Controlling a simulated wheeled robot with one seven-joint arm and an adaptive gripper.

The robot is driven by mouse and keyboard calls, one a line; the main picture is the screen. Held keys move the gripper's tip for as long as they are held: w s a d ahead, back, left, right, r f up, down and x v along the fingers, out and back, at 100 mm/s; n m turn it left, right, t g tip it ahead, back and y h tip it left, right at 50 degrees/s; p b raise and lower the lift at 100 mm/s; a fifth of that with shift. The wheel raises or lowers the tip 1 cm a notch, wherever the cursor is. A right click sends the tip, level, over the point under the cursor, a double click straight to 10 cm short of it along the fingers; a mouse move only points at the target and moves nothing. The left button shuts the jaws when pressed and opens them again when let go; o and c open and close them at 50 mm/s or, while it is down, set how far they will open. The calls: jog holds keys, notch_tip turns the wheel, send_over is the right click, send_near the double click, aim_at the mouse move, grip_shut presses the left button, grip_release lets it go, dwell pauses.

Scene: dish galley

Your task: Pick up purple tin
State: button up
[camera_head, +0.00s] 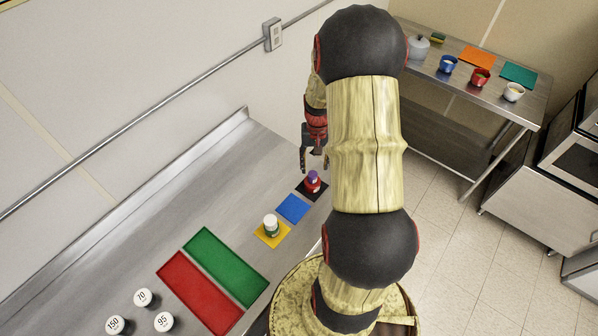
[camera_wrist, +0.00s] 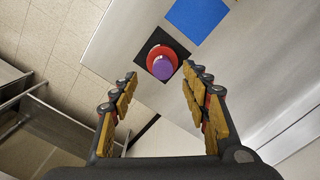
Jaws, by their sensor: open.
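The purple tin (camera_head: 313,175) sits on top of a red tin (camera_head: 312,185), which stands on the black square mat (camera_head: 323,193) near the far end of the steel counter. In the wrist view the purple tin (camera_wrist: 162,67) shows as a purple round top over the wider red one. My gripper (camera_head: 313,168) is above the counter, just behind the stack in the head view. In the wrist view my gripper (camera_wrist: 158,80) is open and empty, its two fingers spread wide. The tins lie beyond the fingertips, between their lines. I cannot tell the exact height gap.
A blue mat (camera_head: 293,208) is empty. A white-lidded tin (camera_head: 270,224) stands on the yellow mat (camera_head: 273,238). A green tray (camera_head: 226,265), a red tray (camera_head: 199,292) and several numbered white-topped pieces (camera_head: 142,297) lie nearer. A side table (camera_head: 462,88) holds mugs and a pot.

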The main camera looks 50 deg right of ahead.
aim_at(313, 174)
jog(key=shift+w+d, duration=0.1)
jog(key=shift+w, duration=0.1)
notch_tip(313, 174, down, 8)
jog(key=shift+w+r, duration=0.1)
jog(key=shift+r, duration=0.15)
jog(key=shift+c, duration=1.1)
grip_shut()
